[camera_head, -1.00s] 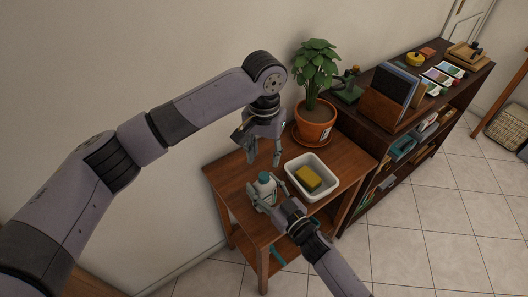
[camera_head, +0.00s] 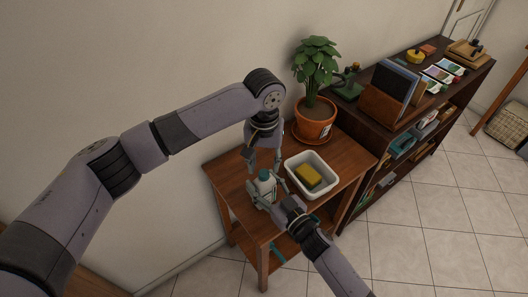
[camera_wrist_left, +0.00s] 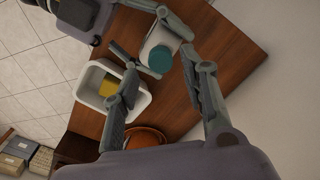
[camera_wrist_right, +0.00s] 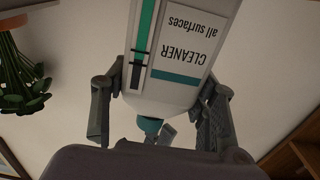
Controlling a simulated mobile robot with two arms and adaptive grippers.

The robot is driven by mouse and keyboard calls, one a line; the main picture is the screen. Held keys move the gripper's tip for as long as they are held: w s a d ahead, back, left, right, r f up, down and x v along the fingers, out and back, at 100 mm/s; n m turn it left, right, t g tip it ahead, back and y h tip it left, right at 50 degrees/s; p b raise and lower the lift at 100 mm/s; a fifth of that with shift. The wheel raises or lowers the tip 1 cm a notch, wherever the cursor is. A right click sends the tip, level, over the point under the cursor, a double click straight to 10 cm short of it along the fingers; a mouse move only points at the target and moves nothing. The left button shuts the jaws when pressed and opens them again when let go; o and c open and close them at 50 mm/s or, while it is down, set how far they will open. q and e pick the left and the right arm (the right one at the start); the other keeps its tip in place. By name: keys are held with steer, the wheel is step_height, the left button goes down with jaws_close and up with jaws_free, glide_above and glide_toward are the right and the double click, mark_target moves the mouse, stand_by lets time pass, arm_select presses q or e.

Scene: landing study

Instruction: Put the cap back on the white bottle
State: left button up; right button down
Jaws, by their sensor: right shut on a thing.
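The white bottle (camera_head: 266,188) stands upright over the small wooden table, with a teal top (camera_head: 265,174). My right gripper (camera_wrist_right: 160,88) is shut around the bottle's sides; its CLEANER label (camera_wrist_right: 190,55) faces that wrist camera. The teal top also shows in the left wrist view (camera_wrist_left: 160,58), at the end of the white bottle body. I cannot tell whether this teal part is a cap fully seated on the neck. My left gripper (camera_head: 265,166) points down just above the bottle. Its fingers are spread on either side of the teal top, with gaps, and hold nothing.
A white tub (camera_head: 328,187) with a yellow sponge (camera_head: 308,176) stands right of the bottle. A potted plant (camera_head: 314,122) stands behind it on the table (camera_head: 229,177). A dark shelf (camera_head: 400,128) with books is at right. The wall is close behind.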

mark_target(264, 173)
arm_select(q)
steer(key=shift+f, duration=1.8)
steer(key=shift+c, duration=0.4)
jaws_close()
steer(key=m, duration=0.6)
steer(key=shift+m, duration=0.4)
steer(key=m, duration=0.5)
steer(key=shift+o, duration=1)
jaws_free()
